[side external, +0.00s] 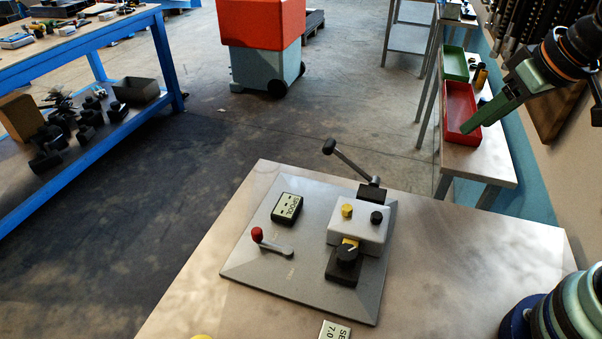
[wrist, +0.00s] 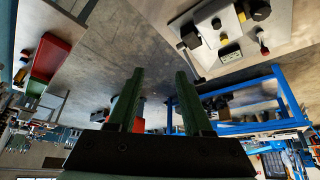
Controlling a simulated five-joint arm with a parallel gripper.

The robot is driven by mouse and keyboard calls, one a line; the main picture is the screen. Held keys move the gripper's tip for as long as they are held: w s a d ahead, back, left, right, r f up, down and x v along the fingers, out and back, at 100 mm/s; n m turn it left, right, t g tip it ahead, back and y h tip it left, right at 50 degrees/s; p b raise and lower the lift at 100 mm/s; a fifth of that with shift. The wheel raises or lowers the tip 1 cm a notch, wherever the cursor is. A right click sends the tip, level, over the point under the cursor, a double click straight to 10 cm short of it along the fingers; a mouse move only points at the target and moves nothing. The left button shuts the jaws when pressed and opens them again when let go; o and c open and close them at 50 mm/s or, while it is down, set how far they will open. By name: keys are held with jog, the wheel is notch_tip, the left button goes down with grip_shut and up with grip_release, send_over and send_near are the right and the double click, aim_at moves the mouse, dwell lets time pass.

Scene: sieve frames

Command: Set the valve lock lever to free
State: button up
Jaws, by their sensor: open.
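A grey panel plate (side external: 300,280) lies on the table and carries two levers. One lever has a red knob (side external: 257,234) and a short grey arm pointing right; its red end also shows in the wrist view (wrist: 264,50). The other is a long dark rod with a black ball (side external: 329,146), standing tilted behind a white valve block (side external: 358,228). I cannot tell which one is the valve lock lever, and no free marking is readable. My green gripper (side external: 472,131) is up at the right, well away from the panel. Its two fingers (wrist: 158,85) are apart and empty.
A label reading SPOOL (side external: 287,208) is on the plate. A red tray (side external: 461,112) stands on a side bench. The air above the panel is clear.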

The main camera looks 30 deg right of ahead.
jog(key=shift+o, duration=0.5)
jog(key=n+g, duration=0.6)
send_over(257, 230)
notch_tip(257, 230, down, 10)
notch_tip(257, 230, down, 12)
jog(key=shift+f, duration=0.1)
grip_shut()
